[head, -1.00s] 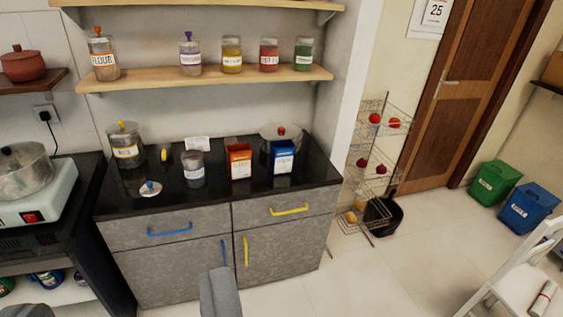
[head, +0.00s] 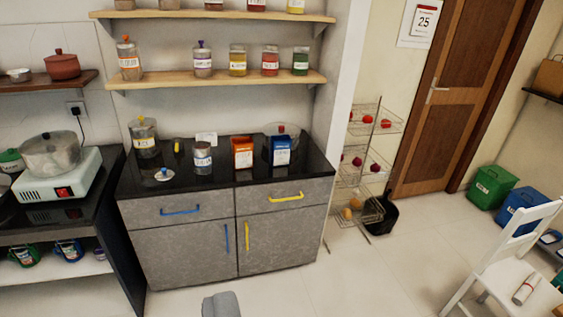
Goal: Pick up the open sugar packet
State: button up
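Two packets stand upright side by side on the black counter (head: 215,186): an orange one (head: 243,154) and a blue one (head: 281,151). Their labels are too small to read, so I cannot tell which is sugar. To their left is a jar with no lid on (head: 202,158), and a small lid with a blue knob (head: 163,175) lies beside it. A grey part of my gripper (head: 221,304) shows at the bottom edge, well below and in front of the counter. Its fingers are not clearly seen. It touches none of these things.
A lidded jar (head: 144,138) stands at the counter's back left. A glass pot (head: 282,134) is partly behind the blue packet. Shelves with jars hang above. A stove with a pot (head: 52,155) is left, a wire rack (head: 362,170) right. The floor in front is clear.

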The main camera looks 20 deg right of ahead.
aim_at(280, 145)
jog(key=z, duration=0.45)
jog(key=i, duration=0.55)
jog(key=z, duration=0.7)
jog(key=i, duration=1.5)
jog(key=u, duration=0.45)
jog(key=i, duration=0.9)
jog(key=u, duration=0.7)
